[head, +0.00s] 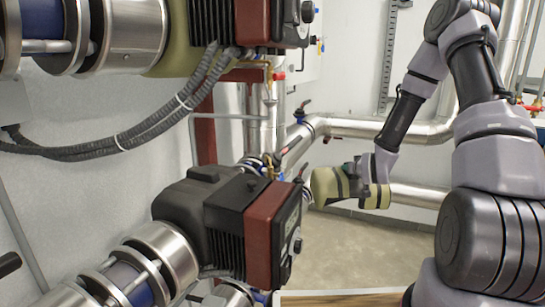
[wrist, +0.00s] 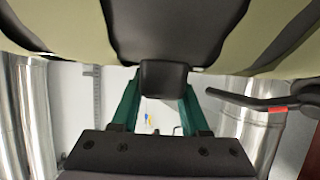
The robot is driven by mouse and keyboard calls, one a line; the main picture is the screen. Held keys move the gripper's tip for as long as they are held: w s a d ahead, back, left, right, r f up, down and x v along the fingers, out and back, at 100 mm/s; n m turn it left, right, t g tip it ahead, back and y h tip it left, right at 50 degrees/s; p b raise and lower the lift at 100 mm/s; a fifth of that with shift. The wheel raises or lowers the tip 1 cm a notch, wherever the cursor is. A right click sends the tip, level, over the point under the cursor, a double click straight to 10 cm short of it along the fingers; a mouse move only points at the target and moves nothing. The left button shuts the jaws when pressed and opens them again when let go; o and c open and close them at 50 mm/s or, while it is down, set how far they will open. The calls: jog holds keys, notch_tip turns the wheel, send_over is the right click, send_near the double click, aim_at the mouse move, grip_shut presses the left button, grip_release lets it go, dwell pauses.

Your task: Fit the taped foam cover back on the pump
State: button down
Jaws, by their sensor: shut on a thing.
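The foam cover (head: 326,187) is pale yellow-green with black tape bands. It is in the air right of the lower pump (head: 240,225), apart from it in the head view. My gripper (head: 358,184) is shut on the cover. In the wrist view, the cover (wrist: 70,30) fills the top, and the green fingers of my gripper (wrist: 162,82) close on a dark block (wrist: 163,78) at its edge. The lower pump has a bare dark housing at its left, a black finned middle and a red-brown front. The cover's far side is hidden.
An upper pump (head: 262,22) with a yellow-green covering (head: 183,50) hangs above. Grey corrugated hoses (head: 150,135) cross at left. Silver pipes (head: 375,128) and a valve with a dark lever and red band (wrist: 279,108) are close by. Open floor (head: 350,250) lies right of the lower pump.

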aim_at(355, 185)
jog(key=shift+s+a+f, duration=0.15)
jog(key=shift+s+f, duration=0.8)
jog(key=shift+s, duration=0.25)
jog(key=v, duration=0.5)
jog(key=shift+r, duration=0.1)
